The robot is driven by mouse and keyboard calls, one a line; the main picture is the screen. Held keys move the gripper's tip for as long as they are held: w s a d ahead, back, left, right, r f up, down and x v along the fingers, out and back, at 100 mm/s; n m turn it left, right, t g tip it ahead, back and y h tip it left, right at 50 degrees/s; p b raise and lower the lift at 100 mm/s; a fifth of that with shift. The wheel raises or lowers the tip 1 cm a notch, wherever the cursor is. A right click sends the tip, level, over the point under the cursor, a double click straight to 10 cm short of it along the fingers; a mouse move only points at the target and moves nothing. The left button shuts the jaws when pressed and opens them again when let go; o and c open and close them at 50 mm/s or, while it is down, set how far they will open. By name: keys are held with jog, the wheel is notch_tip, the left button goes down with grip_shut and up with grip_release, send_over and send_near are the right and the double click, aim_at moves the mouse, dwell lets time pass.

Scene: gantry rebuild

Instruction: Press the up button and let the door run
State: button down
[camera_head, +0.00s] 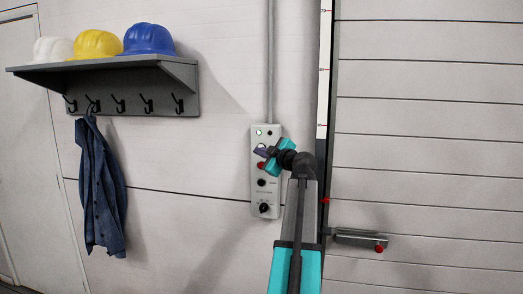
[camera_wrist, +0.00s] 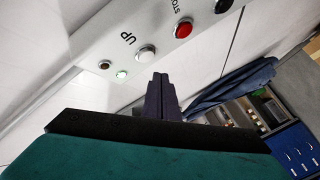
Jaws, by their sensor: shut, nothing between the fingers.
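The grey control panel (camera_head: 257,194) hangs on the wall in the head view. In the wrist view the panel (camera_wrist: 77,70) runs aslant across the top. Its white button (camera_wrist: 146,53) sits beside the letters UP. A red button (camera_wrist: 183,28) beside the letters STO and a black button (camera_wrist: 223,5) follow to the right. My gripper (camera_wrist: 161,77) is shut and empty, its tips just below the white button in the picture; I cannot tell if they touch. In the head view my gripper (camera_head: 262,152) covers the panel's upper part. The ribbed door (camera_head: 430,120) stands at the right.
A green lamp (camera_wrist: 122,74) glows and a brown lamp (camera_wrist: 104,65) looks dark on the panel. A shelf (camera_head: 110,68) with helmets and a hanging blue jacket (camera_head: 101,190) is at left. A grey bracket with a red knob (camera_head: 379,249) is on the door's lower left.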

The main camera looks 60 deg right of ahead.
jog(key=shift+w+d+b, duration=0.25)
jog(key=shift+d+b, duration=0.25)
jog(key=shift+d, duration=0.35)
dwell(0.6)
